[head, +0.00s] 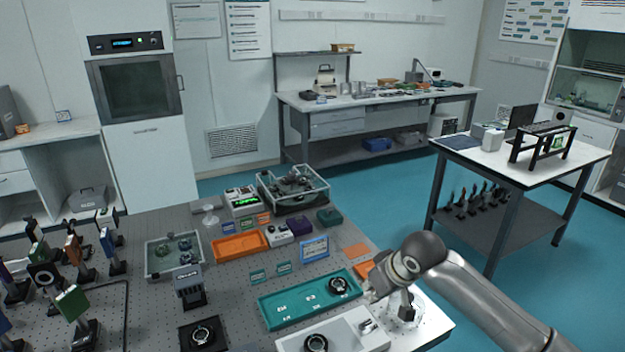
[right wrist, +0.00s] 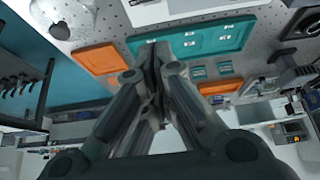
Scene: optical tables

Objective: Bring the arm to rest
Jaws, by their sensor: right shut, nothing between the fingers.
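My right arm comes in from the lower right of the head view. Its gripper (head: 378,288) is above the right front part of the optical table, beside the teal tray (head: 285,312). In the right wrist view the gripper (right wrist: 152,55) has its fingers together with nothing between them. The teal tray also shows there (right wrist: 240,28), beyond the fingertips. My left gripper is not in view.
The perforated optical table (head: 222,283) carries an orange tray (head: 238,246), a white tray (head: 345,330), a clear bin (head: 293,188) and mounted optics at left. A white-topped side table (head: 490,160) stands at right. Blue floor (head: 400,205) lies open between them.

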